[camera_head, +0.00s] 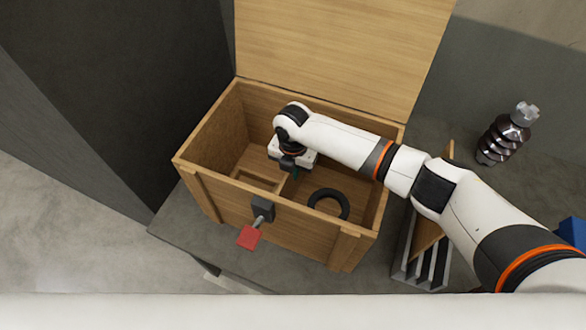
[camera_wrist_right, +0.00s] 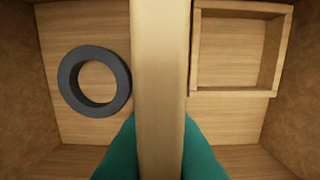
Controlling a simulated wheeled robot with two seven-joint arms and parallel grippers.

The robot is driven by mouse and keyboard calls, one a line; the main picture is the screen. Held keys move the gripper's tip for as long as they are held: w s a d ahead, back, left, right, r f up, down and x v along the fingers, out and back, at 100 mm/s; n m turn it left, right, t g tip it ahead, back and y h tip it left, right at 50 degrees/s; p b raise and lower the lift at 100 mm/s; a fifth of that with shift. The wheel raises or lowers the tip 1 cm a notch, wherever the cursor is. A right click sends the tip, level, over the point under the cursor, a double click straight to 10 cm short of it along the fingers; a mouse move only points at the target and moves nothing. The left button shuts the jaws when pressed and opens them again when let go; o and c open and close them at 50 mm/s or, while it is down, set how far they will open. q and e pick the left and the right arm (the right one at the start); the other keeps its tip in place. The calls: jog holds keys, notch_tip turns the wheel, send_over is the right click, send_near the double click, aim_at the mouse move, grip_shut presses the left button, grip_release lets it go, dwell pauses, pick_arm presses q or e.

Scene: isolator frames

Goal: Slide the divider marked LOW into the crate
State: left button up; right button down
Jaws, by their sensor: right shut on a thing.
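The wooden crate (camera_head: 205,200) stands open, and its rim and front wall show in the head view. My right gripper (camera_head: 289,170) reaches down inside it, near the middle. In the right wrist view its teal fingers are shut on a wooden divider (camera_wrist_right: 160,60), seen edge-on between them. The divider runs across the view, with a dark ring on its left and a small wooden frame on its right. No LOW mark shows on it. The arm and gripper hide most of it in the head view, and I cannot tell whether it is fully seated. My left gripper is out of view.
The dark ring (camera_head: 328,203) and small frame (camera_wrist_right: 235,93) lie on the crate floor. The raised lid (camera_head: 345,50) stands behind. A red tag (camera_head: 249,237) hangs in front.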

jog(key=shift+f+b, duration=0.35)
jog(key=shift+f, duration=0.2)
jog(key=c, duration=1.5)
grip_release()
notch_tip(320, 180, up, 12)
jog(key=shift+r+b, duration=0.1)
jog(key=shift+b, duration=0.6)
